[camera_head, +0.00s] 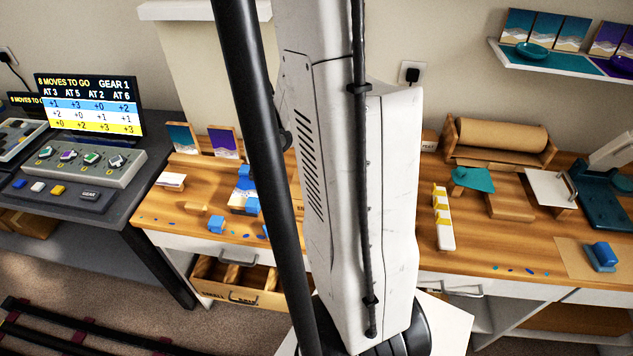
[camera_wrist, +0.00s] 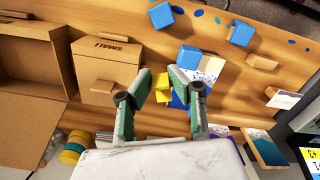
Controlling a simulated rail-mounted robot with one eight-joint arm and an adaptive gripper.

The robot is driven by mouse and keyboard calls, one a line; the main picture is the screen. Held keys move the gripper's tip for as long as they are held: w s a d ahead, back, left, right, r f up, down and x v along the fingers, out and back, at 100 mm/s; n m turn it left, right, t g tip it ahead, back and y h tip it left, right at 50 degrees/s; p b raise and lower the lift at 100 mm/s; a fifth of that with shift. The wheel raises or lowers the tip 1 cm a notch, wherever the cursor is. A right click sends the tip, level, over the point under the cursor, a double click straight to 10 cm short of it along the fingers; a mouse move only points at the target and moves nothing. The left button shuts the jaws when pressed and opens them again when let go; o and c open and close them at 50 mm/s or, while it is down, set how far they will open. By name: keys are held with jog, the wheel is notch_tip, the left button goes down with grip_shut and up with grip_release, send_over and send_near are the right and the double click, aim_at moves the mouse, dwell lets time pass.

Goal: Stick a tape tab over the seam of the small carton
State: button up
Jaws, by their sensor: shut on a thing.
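The small carton (camera_wrist: 95,66) is a brown box marked SMALL, upside down in the wrist view, left of my gripper (camera_wrist: 161,76). My gripper is shut on a small yellow piece (camera_wrist: 163,82), which looks like a tape tab, between its fingertips. The fingers are apart from the carton in this view. I cannot make out the carton's seam clearly. In the head view my arm hides the gripper and most of the area around the carton. A white holder with several yellow tabs (camera_head: 443,232) stands on the right bench.
A larger open carton (camera_wrist: 30,55) stands beside the small one. Blue blocks (camera_wrist: 189,57) and picture cards (camera_wrist: 284,99) lie on the wooden bench (camera_wrist: 225,78). A paper roll (camera_head: 500,136) and teal press (camera_head: 600,200) occupy the right bench. An open drawer (camera_head: 240,298) juts out below.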

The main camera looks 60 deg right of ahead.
jog(key=s+d+r+m, duration=0.1)
jog(key=s+d+m, duration=0.35)
jog(key=s, duration=0.65)
jog(key=shift+s+d+f+b, duration=0.1)
jog(key=shift+d+f+b, duration=0.1)
jog(key=shift+f+b, duration=1.35)
jog(key=shift+s+d+f+b, duration=0.1)
jog(key=shift+d+f+b, duration=0.1)
jog(key=shift+f+b, duration=1.3)
jog(key=shift+f+p, duration=0.3)
jog(key=shift+p, duration=0.05)
jog(key=shift+a+f+b, duration=0.1)
jog(key=shift+f+b, duration=0.55)
jog(key=shift+b, duration=0.05)
jog(key=o, duration=0.7)
jog(key=shift+r, duration=0.15)
jog(key=shift+r+p, duration=2.95)
jog(key=shift+r, duration=0.95)
